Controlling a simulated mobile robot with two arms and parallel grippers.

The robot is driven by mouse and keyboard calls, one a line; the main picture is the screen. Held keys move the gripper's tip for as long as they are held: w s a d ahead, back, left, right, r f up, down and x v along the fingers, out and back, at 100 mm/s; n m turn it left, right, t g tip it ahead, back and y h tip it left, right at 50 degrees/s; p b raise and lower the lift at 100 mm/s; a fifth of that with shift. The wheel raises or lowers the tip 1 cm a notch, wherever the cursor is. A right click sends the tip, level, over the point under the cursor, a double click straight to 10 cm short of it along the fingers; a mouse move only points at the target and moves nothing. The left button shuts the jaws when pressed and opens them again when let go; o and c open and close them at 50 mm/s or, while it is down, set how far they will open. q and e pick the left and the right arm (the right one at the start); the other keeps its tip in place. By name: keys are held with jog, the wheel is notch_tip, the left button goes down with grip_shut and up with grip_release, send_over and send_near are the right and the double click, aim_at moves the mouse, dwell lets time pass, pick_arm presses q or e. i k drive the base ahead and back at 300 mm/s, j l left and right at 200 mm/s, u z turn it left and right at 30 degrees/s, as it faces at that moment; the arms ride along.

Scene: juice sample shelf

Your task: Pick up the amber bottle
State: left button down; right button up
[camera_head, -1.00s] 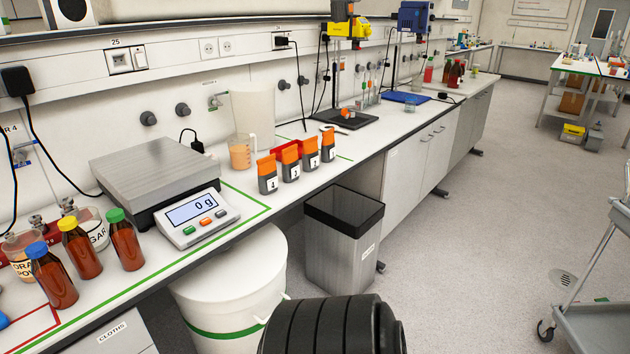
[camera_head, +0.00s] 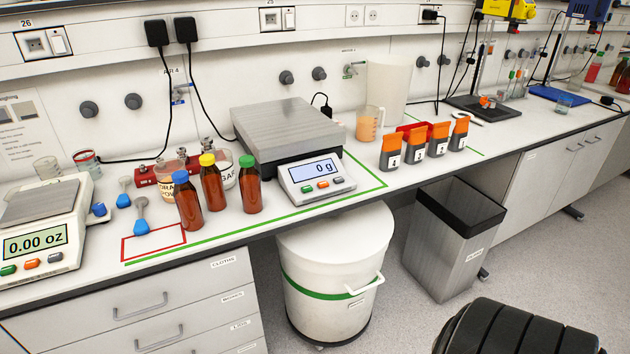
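Three amber bottles stand upright on the bench left of the large scale. One has a blue cap (camera_head: 188,203), one a yellow cap (camera_head: 212,185) and one a green cap (camera_head: 250,187). They stand close together behind the bench's front edge, and the frames do not show which one the task means. Neither of my grippers is in view. A black ribbed part of mine shows at the bottom right, well away from the bottles.
A large scale (camera_head: 289,130) stands right of the bottles. Blue scoops (camera_head: 140,218) and a red-outlined area (camera_head: 155,243) lie left. A white lidded bin (camera_head: 337,240) and a grey waste bin (camera_head: 455,240) stand below the bench. Numbered orange-topped containers (camera_head: 413,146) stand farther right.

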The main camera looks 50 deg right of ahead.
aim_at(249, 180)
jog(key=z, duration=1.05)
